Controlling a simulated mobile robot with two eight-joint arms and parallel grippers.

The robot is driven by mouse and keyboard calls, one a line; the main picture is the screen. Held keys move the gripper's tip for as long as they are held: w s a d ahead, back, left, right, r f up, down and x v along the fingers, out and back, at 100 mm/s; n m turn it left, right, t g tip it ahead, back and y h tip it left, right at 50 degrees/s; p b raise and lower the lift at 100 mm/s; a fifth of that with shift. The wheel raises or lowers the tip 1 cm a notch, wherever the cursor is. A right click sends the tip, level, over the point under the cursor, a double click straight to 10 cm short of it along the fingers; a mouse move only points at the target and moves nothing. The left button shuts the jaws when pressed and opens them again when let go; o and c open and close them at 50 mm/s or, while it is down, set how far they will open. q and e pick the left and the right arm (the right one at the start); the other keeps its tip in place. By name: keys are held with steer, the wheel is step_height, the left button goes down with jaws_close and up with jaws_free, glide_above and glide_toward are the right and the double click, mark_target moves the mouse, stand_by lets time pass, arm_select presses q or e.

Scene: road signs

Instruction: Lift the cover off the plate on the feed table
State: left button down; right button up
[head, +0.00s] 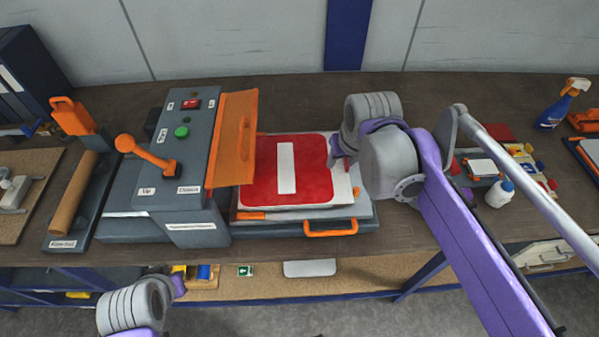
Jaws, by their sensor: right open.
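A red square sign face with a white bar (313,178) lies flat on the feed table (270,231), right of the grey press. Pale sheet edges (345,192) show beneath it; I cannot tell which layer is the cover and which the plate. My right gripper (336,160) is open at the sign's right edge, its tips partly hidden by my wrist; I cannot tell if they touch it. My left arm shows at the bottom left, below the bench edge; its gripper (178,285) is small and its jaws are unclear.
The grey press (170,200) has an orange lever, a green button and a raised orange guard (235,140) beside the sign. An orange handle (330,228) sticks out at the feed table's front. A white bottle (499,193) and a spray bottle (562,105) stand to the right.

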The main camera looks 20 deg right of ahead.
steer(key=w+d+r+m+g+b, duration=0.1)
steer(key=w+d+r, duration=0.1)
steer(key=w+d, duration=0.25)
steer(key=x, duration=0.5)
steer(key=shift+d+f, duration=0.25)
steer(key=shift+d, duration=0.1)
steer(key=x, duration=0.5)
steer(key=shift+s+a+f, duration=0.1)
steer(key=shift+s+f, duration=0.1)
arm_select(q)
steer(key=s+f, duration=0.1)
steer(key=f, duration=0.1)
steer(key=shift+s+d+f, duration=0.1)
steer(key=shift+s+f, duration=0.2)
steer(key=shift+s, duration=0.1)
arm_select(e)
jaws_close()
